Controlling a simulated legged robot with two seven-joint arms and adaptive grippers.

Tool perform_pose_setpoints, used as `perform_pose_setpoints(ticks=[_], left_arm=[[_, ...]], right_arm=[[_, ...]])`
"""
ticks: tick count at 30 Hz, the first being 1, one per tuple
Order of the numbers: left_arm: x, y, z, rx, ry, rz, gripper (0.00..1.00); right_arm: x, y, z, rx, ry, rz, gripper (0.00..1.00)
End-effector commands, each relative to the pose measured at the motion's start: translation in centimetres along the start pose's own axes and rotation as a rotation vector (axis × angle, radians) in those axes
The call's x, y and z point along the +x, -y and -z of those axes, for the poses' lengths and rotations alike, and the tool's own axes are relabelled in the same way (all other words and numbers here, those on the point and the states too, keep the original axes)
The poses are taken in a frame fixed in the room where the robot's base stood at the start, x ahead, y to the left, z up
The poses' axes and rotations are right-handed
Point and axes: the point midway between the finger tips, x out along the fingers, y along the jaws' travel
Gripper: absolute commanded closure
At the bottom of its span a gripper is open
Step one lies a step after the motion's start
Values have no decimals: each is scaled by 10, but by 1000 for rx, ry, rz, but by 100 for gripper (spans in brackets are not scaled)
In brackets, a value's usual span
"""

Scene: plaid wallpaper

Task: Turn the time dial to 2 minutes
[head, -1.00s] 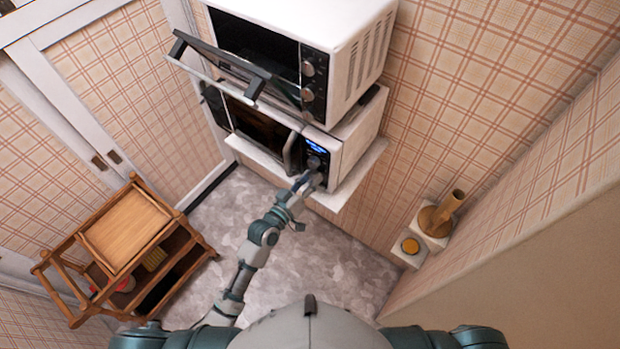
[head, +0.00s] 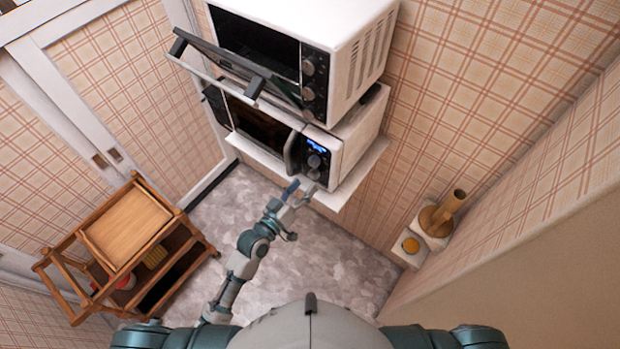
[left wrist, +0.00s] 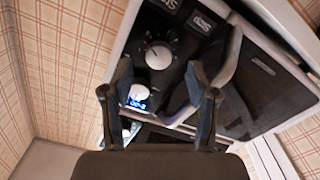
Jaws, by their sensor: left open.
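The lower white microwave (head: 350,140) has a black control panel with a lit blue display (head: 317,146) and a dial (head: 314,161) below it. In the left wrist view a large round dial (left wrist: 158,55) with a ring of marks faces me, and a second knob (left wrist: 140,93) is close to the blue display (left wrist: 137,104). I cannot tell which is the time dial or read its setting. My left gripper (head: 299,188) is open and empty, in front of and below the panel, apart from the dials. Its two fingers (left wrist: 163,84) show in the wrist view. My right gripper is out of view.
A second oven (head: 345,50) stands above, its door (head: 225,68) hanging open over the lower microwave. A white shelf (head: 350,190) supports the lower one. A wooden cart (head: 125,230) stands left; small wall shelves (head: 409,258) are at right. The floor between is clear.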

Motion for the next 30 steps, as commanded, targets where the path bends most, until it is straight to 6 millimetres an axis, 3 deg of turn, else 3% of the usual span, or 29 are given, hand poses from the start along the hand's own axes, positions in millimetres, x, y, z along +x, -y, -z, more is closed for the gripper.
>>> perform_pose_setpoints(ticks=[6, 12, 30], left_arm=[[-48, 0, -1, 1, 3, 0, 41], [-71, 1, 0, 1, 0, 1, 41], [-74, 1, 0, 0, -1, 0, 41]], right_arm=[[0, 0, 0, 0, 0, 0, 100], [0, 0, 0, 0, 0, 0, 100], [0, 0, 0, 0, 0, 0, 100]])
